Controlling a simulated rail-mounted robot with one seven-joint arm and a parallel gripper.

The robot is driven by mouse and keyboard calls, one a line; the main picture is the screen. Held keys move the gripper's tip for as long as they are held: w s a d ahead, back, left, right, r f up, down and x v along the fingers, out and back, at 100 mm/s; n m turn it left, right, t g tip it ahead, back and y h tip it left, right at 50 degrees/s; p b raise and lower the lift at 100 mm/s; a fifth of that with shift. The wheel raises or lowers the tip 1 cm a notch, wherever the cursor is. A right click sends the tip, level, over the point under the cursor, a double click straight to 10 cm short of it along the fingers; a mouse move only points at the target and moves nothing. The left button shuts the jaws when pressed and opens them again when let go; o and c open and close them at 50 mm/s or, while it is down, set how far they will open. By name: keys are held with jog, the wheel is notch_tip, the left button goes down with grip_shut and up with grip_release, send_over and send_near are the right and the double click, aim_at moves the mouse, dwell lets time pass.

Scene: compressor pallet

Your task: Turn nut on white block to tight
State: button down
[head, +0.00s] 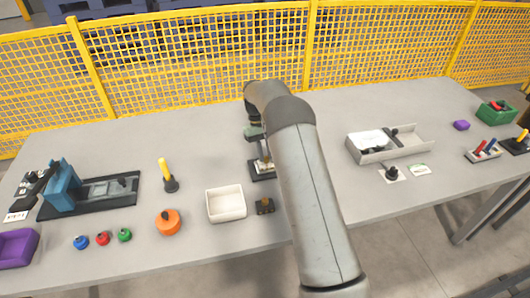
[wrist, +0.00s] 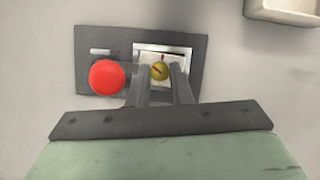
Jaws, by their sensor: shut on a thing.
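The white block (wrist: 185,54) sits on a dark base plate (wrist: 198,76) in the wrist view. A round brass-yellow nut (wrist: 160,71) with a dark line on its top shows on the block. My gripper (wrist: 161,72) points down at it, one finger on each side, shut on the nut. In the head view my gripper (head: 264,154) is over the dark plate (head: 262,177), and the nut is hidden by it. How tight the nut is cannot be told.
A red round knob (wrist: 107,77) stands on the same plate, close to my left finger. A white tray (head: 226,204) and a small dark block with a brass top (head: 265,206) are nearby. A grey open tray (head: 389,145) lies to the right. A yellow mesh fence (head: 200,55) runs behind the table.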

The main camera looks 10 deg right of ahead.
dwell(0.7)
jog(key=c, duration=1.3)
grip_release()
jog(key=d+v, duration=0.1)
jog(key=v, duration=1.1)
jog(key=shift+a+p, duration=0.35)
jog(key=shift+a, duration=0.05)
